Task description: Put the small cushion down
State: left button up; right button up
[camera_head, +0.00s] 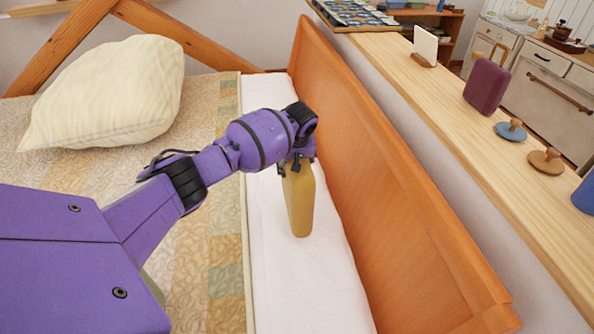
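The small cushion (301,208) is mustard yellow and upright, seen nearly edge-on. It is over the white strip of the bed (290,285), beside the orange wooden bed side (380,190). My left gripper (297,164) comes in from the left and is at the cushion's top edge, apparently shut on it. The fingertips are partly hidden by the wrist and the cushion. I cannot tell whether the cushion's lower end touches the bed. My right gripper is not in view.
A large cream pillow (110,92) lies on the patterned bedcover (215,250). The white strip in front of the cushion is clear. Beyond the bed side runs a wooden ledge (440,105) with a maroon suitcase-shaped object (487,85), a white card (425,45) and knobbed discs (546,160).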

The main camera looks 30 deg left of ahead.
pick_arm(q)
jog(key=f, duration=0.3)
jog(key=shift+w+f, duration=0.1)
jog(key=shift+w, duration=0.1)
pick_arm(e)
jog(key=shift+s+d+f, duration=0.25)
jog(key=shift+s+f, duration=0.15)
pick_arm(q)
jog(key=shift+f, duration=0.1)
jog(key=o, duration=2.1)
jog(key=shift+f, duration=0.1)
